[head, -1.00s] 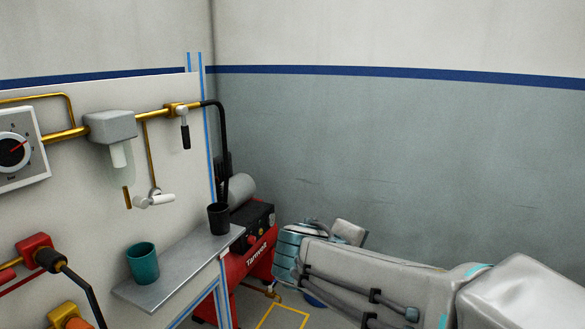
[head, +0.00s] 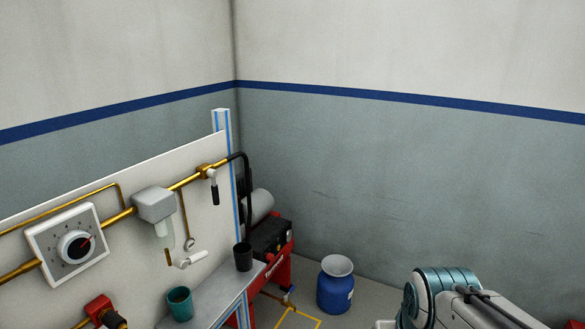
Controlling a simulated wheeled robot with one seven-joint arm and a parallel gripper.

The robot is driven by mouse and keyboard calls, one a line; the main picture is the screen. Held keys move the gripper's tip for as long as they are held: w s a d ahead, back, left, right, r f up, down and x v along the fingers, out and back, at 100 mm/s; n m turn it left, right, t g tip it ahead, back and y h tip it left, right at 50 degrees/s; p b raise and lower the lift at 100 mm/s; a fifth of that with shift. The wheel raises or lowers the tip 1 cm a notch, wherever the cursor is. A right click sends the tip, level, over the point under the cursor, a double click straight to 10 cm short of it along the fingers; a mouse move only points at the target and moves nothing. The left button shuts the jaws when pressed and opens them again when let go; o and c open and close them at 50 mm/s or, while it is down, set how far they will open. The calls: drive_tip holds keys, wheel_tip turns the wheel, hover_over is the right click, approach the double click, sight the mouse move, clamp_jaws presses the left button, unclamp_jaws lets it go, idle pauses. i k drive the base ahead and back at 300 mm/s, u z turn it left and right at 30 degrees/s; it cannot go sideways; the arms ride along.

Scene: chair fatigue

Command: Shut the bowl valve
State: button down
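A grey filter head (head: 153,204) with a clear bowl (head: 165,236) under it sits on a brass pipe on the white panel at the left. A small valve with a white handle (head: 188,259) is below and right of the bowl, at the end of a thin brass tube. Its handle points right and slightly up. Another valve with a black-gripped lever (head: 214,186) is on the pipe further right, lever hanging down. Which one is the bowl valve, I cannot tell for sure. My arm shows at the lower right, away from the panel; my gripper is not in view.
A grey shelf (head: 230,290) below carries a teal cup (head: 179,303) and a black cup (head: 243,257). A red compressor (head: 277,268) and blue drum (head: 336,287) stand behind.

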sight(182, 264)
drive_tip(key=u, duration=0.05)
drive_tip(key=k, duration=0.5)
drive_tip(key=u, duration=1.15)
drive_tip(key=i, duration=0.65)
drive_tip(key=z, duration=1.25)
